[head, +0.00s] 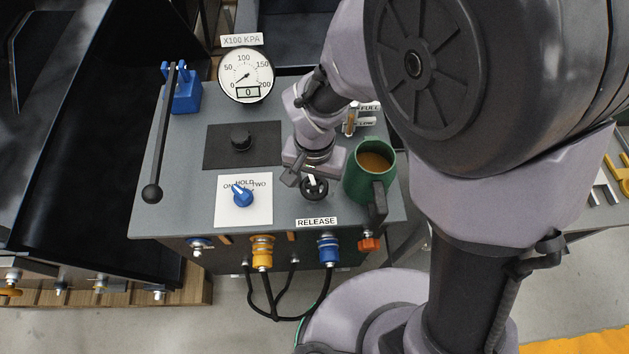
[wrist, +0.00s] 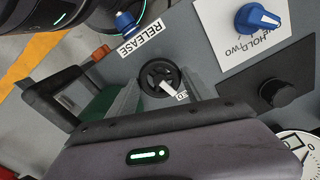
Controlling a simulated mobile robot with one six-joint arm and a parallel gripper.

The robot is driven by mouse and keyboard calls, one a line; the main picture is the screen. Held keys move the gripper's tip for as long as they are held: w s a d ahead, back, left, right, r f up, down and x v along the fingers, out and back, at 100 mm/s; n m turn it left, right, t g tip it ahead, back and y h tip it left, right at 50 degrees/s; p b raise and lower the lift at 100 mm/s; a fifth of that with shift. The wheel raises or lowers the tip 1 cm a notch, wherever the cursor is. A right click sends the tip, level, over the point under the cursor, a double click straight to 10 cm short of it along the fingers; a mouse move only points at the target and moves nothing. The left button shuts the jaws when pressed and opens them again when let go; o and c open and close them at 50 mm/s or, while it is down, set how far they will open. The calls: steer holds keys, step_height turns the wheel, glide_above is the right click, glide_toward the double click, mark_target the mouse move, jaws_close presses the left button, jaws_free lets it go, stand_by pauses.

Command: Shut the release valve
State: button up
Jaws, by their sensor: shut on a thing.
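The release valve is a small black handwheel (head: 314,188) on the grey panel, just above the white RELEASE label (head: 316,222). It also shows in the wrist view as a dark wheel (wrist: 158,72) with a white tag across it. My gripper (head: 303,182) is at the handwheel from above. In the wrist view my gripper (wrist: 160,90) has its two grey fingers on either side of the wheel, shut on it. The fingertips' exact contact is partly hidden. The pressure gauge (head: 246,75) has its digital window at 0.
A green mug (head: 370,176) with brown liquid stands close to the right of my gripper. A blue selector knob (head: 242,194), a black knob (head: 240,138) and a long black lever (head: 160,140) are to the left. Hose couplers (head: 262,252) line the front edge.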

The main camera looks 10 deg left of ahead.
mark_target(315, 185)
steer(key=shift+m+b, duration=0.35)
steer(key=shift+m, duration=0.95)
steer(key=o, duration=1.4)
step_height(315, 185, up, 17)
steer(key=p, duration=0.7)
steer(key=shift+r+p, duration=0.2)
steer(key=shift+p, duration=0.2)
